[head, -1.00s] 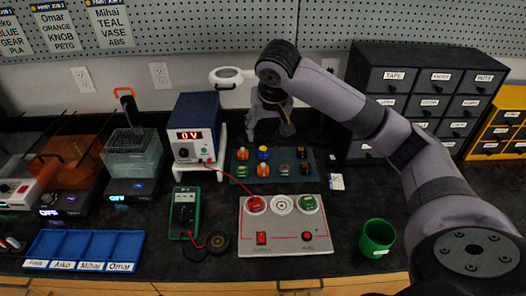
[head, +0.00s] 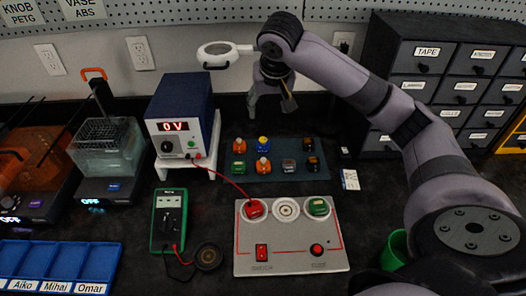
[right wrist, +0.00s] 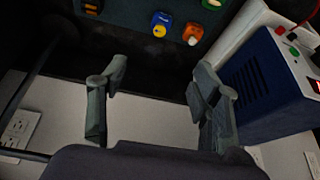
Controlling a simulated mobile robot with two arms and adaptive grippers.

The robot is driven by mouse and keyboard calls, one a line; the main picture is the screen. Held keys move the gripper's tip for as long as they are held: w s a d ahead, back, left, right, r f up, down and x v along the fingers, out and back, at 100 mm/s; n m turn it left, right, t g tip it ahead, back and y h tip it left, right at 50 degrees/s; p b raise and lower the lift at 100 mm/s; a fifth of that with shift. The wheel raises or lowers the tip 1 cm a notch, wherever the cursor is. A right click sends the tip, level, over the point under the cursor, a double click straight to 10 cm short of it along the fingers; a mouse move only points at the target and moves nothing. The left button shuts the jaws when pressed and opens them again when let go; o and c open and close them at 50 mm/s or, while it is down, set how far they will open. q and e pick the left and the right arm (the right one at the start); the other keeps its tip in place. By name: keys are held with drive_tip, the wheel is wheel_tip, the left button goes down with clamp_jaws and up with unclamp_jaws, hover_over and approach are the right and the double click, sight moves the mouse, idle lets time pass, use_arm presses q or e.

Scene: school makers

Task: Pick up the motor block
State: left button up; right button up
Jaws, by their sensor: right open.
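Several small blocks stand in two rows on a dark mat (head: 316,175) at the back of the bench. A blue block (head: 263,143) with a yellow disc stands in the back row, with orange blocks (head: 239,145) (head: 263,166), a green block (head: 239,167) and darker blocks (head: 289,165) around it. I cannot tell which is the motor block. My right gripper (head: 271,100) is open and empty, above and behind the mat. In the right wrist view, the open fingers (right wrist: 160,80) have nothing between them; the blue block (right wrist: 161,25) lies beyond. My left gripper is not in view.
A power supply (head: 180,115) on a white stand is left of the mat. In front lie a grey test panel (head: 290,248) and a multimeter (head: 168,220). Black drawers (head: 428,80) stand right, and a green cup (head: 395,249) is partly hidden by my arm.

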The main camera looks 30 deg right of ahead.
wheel_tip(320, 180, down, 3)
drive_tip(key=b, duration=0.2)
approach(263, 139)
wheel_tip(263, 139, down, 3)
drive_tip(key=x, duration=0.6)
drive_tip(key=shift+w+d+f, duration=0.15)
drive_tip(key=shift+w+d, duration=0.05)
drive_tip(key=shift+w, duration=0.25)
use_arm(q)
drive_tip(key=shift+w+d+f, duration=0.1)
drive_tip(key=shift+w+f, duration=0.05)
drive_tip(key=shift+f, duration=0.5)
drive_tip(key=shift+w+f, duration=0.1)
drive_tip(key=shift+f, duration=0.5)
use_arm(e)
drive_tip(key=shift+c, duration=0.5)
drive_tip(key=c, duration=1.2)
drive_tip(key=shift+o, duration=0.2)
